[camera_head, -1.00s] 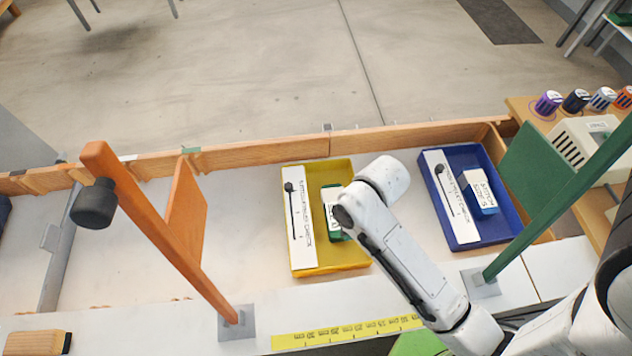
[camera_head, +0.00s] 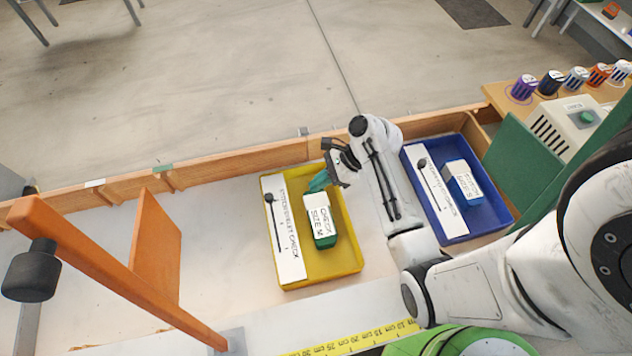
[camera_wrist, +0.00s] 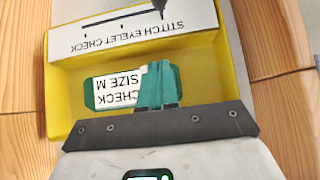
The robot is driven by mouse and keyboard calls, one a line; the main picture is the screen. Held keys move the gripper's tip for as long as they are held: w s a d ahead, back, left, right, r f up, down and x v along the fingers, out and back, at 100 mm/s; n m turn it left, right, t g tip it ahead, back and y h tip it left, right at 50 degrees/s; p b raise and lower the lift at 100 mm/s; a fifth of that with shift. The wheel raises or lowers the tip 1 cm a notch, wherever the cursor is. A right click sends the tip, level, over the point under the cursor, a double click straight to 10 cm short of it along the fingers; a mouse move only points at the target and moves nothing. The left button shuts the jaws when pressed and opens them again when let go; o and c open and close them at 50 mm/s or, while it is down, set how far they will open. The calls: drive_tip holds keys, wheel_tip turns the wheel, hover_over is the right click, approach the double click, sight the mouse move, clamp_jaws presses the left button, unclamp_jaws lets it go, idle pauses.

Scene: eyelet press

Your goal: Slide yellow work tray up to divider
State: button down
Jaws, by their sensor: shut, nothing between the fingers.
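The yellow work tray (camera_head: 347,262) lies on the pale bench surface in the head view. It holds a white card (camera_head: 283,235) marked stitch eyelet check and a green-and-white box (camera_head: 321,222) marked size M. The orange divider (camera_head: 156,247) stands left of the tray, with bare surface between them. My gripper (camera_head: 318,183) is over the tray's upper right part, its green fingers together and empty. In the wrist view the tray (camera_wrist: 65,85) fills the middle, and my gripper's fingers (camera_wrist: 158,88) partly cover the box. Whether they touch the tray is unclear.
A blue tray (camera_head: 486,217) sits to the right, before a green panel (camera_head: 523,160). A wooden rail (camera_head: 220,167) runs along the far edge. An orange post with a black knob (camera_head: 30,270) leans at the left. A yellow ruler strip (camera_head: 350,337) lies in front.

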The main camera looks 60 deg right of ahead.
hover_over(300, 207)
wheel_tip(300, 207, down, 5)
drive_tip(key=shift+f, duration=0.2)
